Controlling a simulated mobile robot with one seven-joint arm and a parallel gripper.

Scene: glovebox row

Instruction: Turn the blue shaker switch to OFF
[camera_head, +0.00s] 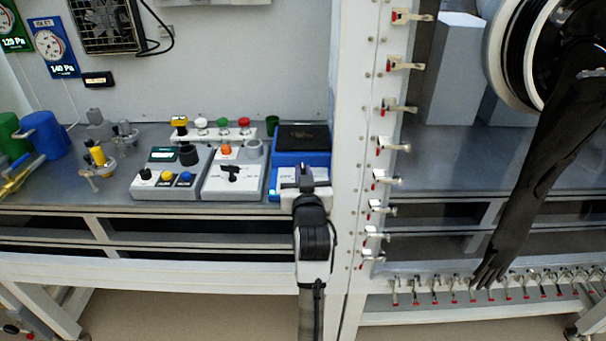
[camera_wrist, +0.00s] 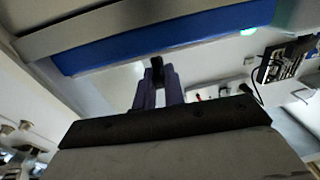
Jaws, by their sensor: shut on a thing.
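The blue shaker (camera_head: 284,158) with a dark top plate stands on the bench against the white post in the head view. Its front has a pale sloped panel (camera_head: 283,175) with small blue marks that I cannot read. In the wrist view its blue body (camera_wrist: 165,42) crosses the top. My gripper (camera_head: 305,178) is over the right part of that panel, its jaws at the panel. In the wrist view the jaws (camera_wrist: 157,75) are shut on a small dark piece, which looks like the shaker switch. The jaws hide most of it, and I cannot tell its setting.
A grey box with a black handle (camera_head: 231,173) stands directly left of the shaker, with a box with coloured knobs (camera_head: 166,180) further left. A green cup (camera_head: 272,125) is behind. The white post (camera_head: 356,150) with clamps is close on the right.

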